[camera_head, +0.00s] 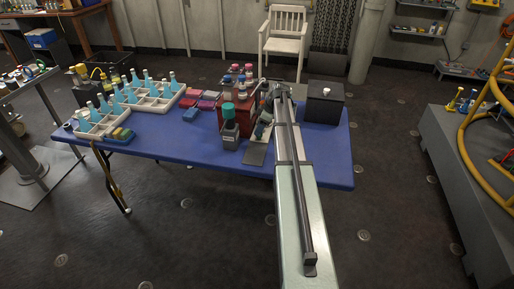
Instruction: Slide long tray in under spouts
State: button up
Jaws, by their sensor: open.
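My arm reaches forward over the right half of a blue table (190,148). My gripper (266,103) is at its far end, beside a red stand (231,117); it is open, but its fingers are small and partly hidden by the arm. Bottles with red and white caps (240,76) sit on top of the red stand. Small grey and coloured pieces cluster at its right side; I cannot make out spouts there. A flat dark grey strip (256,154) lies at the front of the stand, partly behind my arm; I cannot tell whether it is the long tray.
A grey jar with a teal lid (229,125) stands close in front of the stand. A dark box with a white knob (324,102) is right of my arm. Cream divided trays (150,105) with blue bottles and small coloured blocks (209,99) fill the left.

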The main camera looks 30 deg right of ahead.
jog(key=shift+r, duration=2.35)
jog(key=s+f+g, duration=0.1)
jog(key=s, duration=0.2)
jog(key=s+f+h, duration=0.1)
jog(key=s+f, duration=0.1)
jog(key=s, duration=0.2)
jog(key=s+a+f+m+g, duration=0.1)
jog(key=s, duration=0.3)
jog(key=shift+s+a+f+g, duration=0.1)
jog(key=shift+s+f+g, duration=0.1)
jog(key=shift+f+g, duration=0.1)
jog(key=s+a+f+m+g+h, duration=0.2)
jog(key=s+f+g, duration=0.1)
jog(key=s, duration=1)
jog(key=s+a+f+m+g+h, duration=0.2)
jog(key=s+a+f+g, duration=0.15)
jog(key=s, duration=0.95)
jog(key=s+a+f+m, duration=0.1)
jog(key=s+a+f, duration=0.1)
jog(key=a+f, duration=0.7)
jog(key=s+a+f, duration=0.2)
jog(key=a+f, duration=0.7)
jog(key=f, duration=0.1)
jog(key=s+a+f+m+y, duration=0.1)
jog(key=s+a+f+m, duration=0.2)
jog(key=s+a+f, duration=0.8)
jog(key=shift+a+f+g+y, duration=0.4)
jog(key=shift+a+f+g, duration=0.05)
jog(key=shift+a, duration=0.3)
